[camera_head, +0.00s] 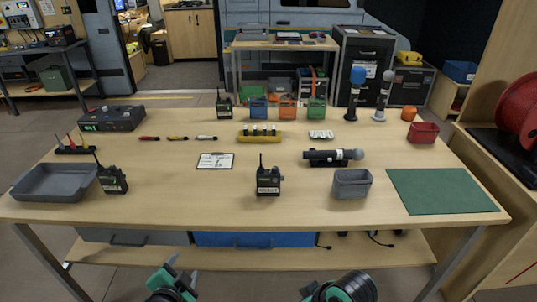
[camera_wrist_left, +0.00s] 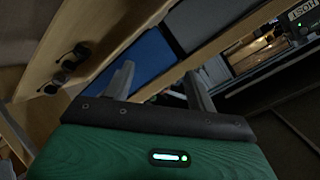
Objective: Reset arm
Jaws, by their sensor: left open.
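My left gripper (camera_head: 183,270) is at the bottom of the head view, in front of the table and below its front edge. It is open, with nothing between its fingers. In the left wrist view my left gripper (camera_wrist_left: 160,88) shows two spread grey fingers with an empty gap. My right arm's green and black end (camera_head: 340,288) is at the bottom edge, right of the left one. Its fingers do not show clearly. Both are apart from the table (camera_head: 230,212).
On the table stand a grey tray (camera_head: 48,183), radios (camera_head: 268,181), a grey bin (camera_head: 351,184), a microphone (camera_head: 335,156) and a green mat (camera_head: 440,191). A lower shelf (camera_head: 250,258) holds a blue drawer (camera_head: 255,240). The floor before the table is free.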

